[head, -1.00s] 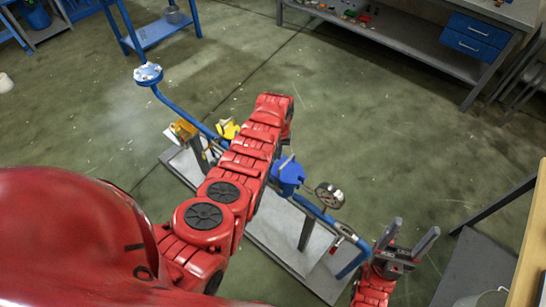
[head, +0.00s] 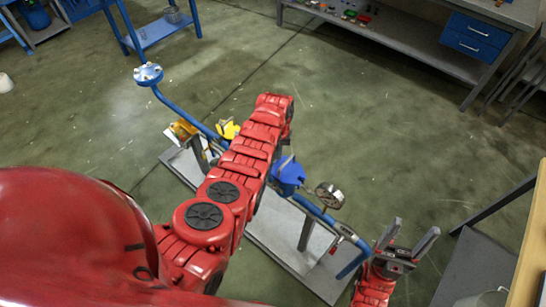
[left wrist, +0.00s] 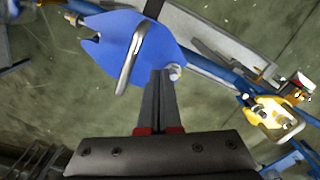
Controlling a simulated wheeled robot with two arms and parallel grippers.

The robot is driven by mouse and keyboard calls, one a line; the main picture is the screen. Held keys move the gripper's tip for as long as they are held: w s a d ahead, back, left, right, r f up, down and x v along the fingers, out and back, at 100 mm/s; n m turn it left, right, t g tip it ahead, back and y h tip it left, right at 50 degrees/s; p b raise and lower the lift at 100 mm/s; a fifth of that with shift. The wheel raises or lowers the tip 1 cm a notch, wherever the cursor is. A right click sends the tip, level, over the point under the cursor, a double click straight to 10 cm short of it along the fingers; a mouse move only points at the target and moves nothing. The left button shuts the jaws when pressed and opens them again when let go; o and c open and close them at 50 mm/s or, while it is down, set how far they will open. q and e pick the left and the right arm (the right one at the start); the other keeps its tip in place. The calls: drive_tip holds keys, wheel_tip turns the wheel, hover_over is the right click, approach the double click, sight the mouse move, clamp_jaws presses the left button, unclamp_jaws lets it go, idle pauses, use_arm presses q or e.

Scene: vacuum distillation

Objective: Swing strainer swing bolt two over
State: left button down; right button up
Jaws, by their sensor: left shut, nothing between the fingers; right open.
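The blue strainer (head: 290,174) sits on the blue pipe run, partly covered by my left arm in the head view. In the left wrist view its blue cover (left wrist: 105,38) has a notched edge and a silver handle (left wrist: 131,58) across it. A small pale round bolt end (left wrist: 176,72) shows at the cover's lower right edge, beside my fingertips; I cannot tell whether they touch. My left gripper (left wrist: 164,74) is shut and empty; my arm hides it in the head view. My right gripper (head: 412,231) is open and empty, right of the pipe rig.
A yellow valve part (head: 228,129) stands left of the strainer, with a yellow fitting (left wrist: 274,118) at right in the wrist view. A round gauge-like part (head: 329,195) sits right of the strainer. A grey base plate (head: 255,222) lies below.

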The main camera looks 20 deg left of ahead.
use_arm(q)
drive_tip(key=shift+f+b, duration=1)
drive_tip(key=shift+f, duration=0.05)
drive_tip(key=shift+w+a+r+p, duration=0.1)
drive_tip(key=shift+a+r+p, duration=0.05)
drive_tip(key=shift+r+p, duration=1.15)
wheel_tip(320, 180, up, 2)
drive_tip(key=shift+a+r+p, duration=0.1)
drive_tip(key=shift+r+p, duration=0.1)
drive_tip(key=shift+p, duration=0.45)
drive_tip(key=r+p, duration=0.2)
drive_tip(key=r, duration=0.2)
drive_tip(key=shift+a+r, duration=0.1)
drive_tip(key=shift+a, duration=0.1)
